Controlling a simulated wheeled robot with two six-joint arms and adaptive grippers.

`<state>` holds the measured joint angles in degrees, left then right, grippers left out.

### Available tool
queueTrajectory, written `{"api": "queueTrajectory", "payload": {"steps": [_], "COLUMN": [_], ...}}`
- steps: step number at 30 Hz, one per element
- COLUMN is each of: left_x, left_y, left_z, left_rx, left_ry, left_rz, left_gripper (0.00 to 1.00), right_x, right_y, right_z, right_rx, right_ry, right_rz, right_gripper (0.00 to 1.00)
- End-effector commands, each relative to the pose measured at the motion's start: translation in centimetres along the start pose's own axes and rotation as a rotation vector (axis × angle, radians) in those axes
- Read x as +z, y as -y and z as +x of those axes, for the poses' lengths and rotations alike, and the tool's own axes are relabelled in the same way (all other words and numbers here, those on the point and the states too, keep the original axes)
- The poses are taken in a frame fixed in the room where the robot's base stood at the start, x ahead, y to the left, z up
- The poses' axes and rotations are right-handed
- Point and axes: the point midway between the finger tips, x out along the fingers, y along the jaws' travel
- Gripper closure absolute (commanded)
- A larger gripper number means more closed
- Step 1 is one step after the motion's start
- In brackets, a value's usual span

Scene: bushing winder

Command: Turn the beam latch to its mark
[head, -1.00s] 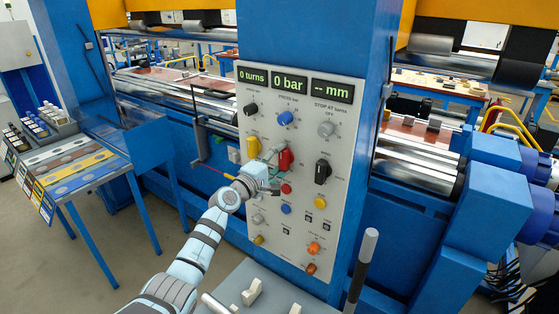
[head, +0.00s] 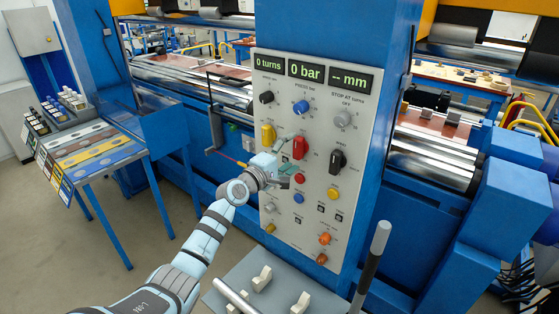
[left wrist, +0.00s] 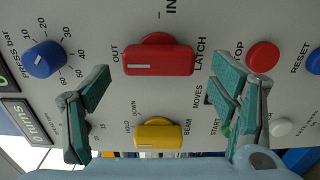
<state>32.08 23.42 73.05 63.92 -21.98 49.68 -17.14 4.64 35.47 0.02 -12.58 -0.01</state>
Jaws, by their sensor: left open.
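The beam latch is the red bar knob (left wrist: 158,60) labelled LATCH, with OUT and IN marks around it. Its white line lies toward OUT. In the head view the red knob (head: 300,148) stands upright on the grey panel. My left gripper (left wrist: 161,72) is open, with a green-padded finger on each side of the red knob in the left wrist view. I cannot tell how far the fingertips are from the panel, and I see no contact. In the head view the left gripper (head: 286,160) is just below and left of the knob, with nothing held. My right gripper is not in view.
A yellow BEAM knob (left wrist: 158,134) sits close beside the latch. A red button (left wrist: 263,56) and a blue PRESS knob (left wrist: 44,59) are near too. A black knob (head: 337,161) is at right. A console with white switches (head: 262,278) and a lever (head: 370,262) stands below.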

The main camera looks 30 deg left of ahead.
Motion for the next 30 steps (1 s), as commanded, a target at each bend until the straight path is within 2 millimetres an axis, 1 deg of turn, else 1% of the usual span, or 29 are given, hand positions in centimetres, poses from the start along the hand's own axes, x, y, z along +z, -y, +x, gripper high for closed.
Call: {"api": "queueTrajectory", "payload": {"steps": [3, 6, 9, 12, 15, 28, 30], "left_x": [0.0, -0.1, 0.0, 0.0, 0.0, 0.0, -0.1], "left_y": [0.1, 0.2, 0.2, 0.1, 0.0, 0.0, 0.0], "left_z": [-3.4, -6.2, -8.4, -9.7, -10.1, -10.1, -10.1], "left_rx": [-0.003, -0.004, -0.005, -0.002, 0.0, 0.0, 0.001], "left_ry": [0.002, 0.001, 0.001, 0.0, 0.001, 0.0, 0.0], "left_rz": [0.008, 0.01, 0.009, 0.006, 0.002, 0.002, 0.044], "left_gripper": [0.22, 0.22, 0.22, 0.22, 0.22, 0.22, 0.22], "right_x": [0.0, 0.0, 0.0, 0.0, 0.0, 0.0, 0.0], "right_y": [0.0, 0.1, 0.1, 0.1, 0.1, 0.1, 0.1], "right_z": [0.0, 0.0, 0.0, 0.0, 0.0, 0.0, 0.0], "right_rx": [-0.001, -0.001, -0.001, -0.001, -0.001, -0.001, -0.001], "right_ry": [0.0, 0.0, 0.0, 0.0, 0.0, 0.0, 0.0], "right_rz": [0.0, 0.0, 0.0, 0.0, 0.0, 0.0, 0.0], "right_gripper": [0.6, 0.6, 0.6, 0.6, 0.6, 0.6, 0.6]}}
